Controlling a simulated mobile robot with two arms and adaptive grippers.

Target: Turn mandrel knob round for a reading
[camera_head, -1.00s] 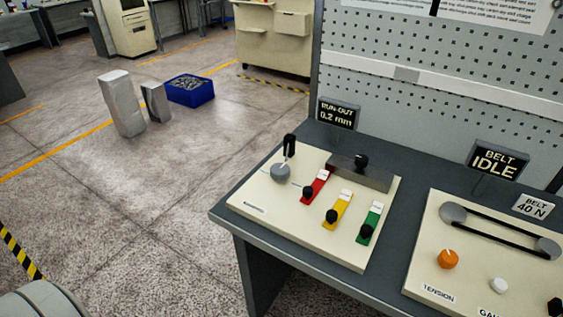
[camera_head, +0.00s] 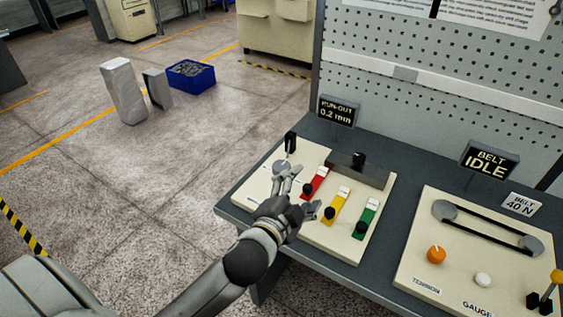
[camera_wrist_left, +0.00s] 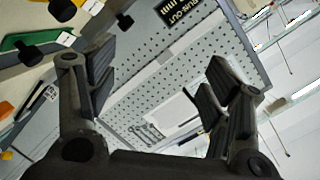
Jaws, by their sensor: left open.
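The mandrel knob, a round grey disc (camera_head: 280,167), sits at the back left of a cream panel (camera_head: 336,240), partly covered by a fingertip of my left gripper. A black upright piece (camera_head: 290,142) stands just behind it. The run-out sign (camera_head: 337,111) behind the panel reads 0.2 mm. My left gripper (camera_head: 298,193) is open over the panel's left part, one finger near the knob and the other near the yellow strip; I cannot tell whether it touches. In the left wrist view the open fingers (camera_wrist_left: 160,88) have nothing between them, and the run-out sign (camera_wrist_left: 182,10) shows inverted.
Red (camera_head: 315,183), yellow (camera_head: 337,206) and green (camera_head: 367,219) strips with black knobs lie right of the mandrel knob. A grey block (camera_head: 360,172) with a black knob stands behind them. A belt panel (camera_head: 470,265) is further right, and a pegboard (camera_head: 430,85) rises behind.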

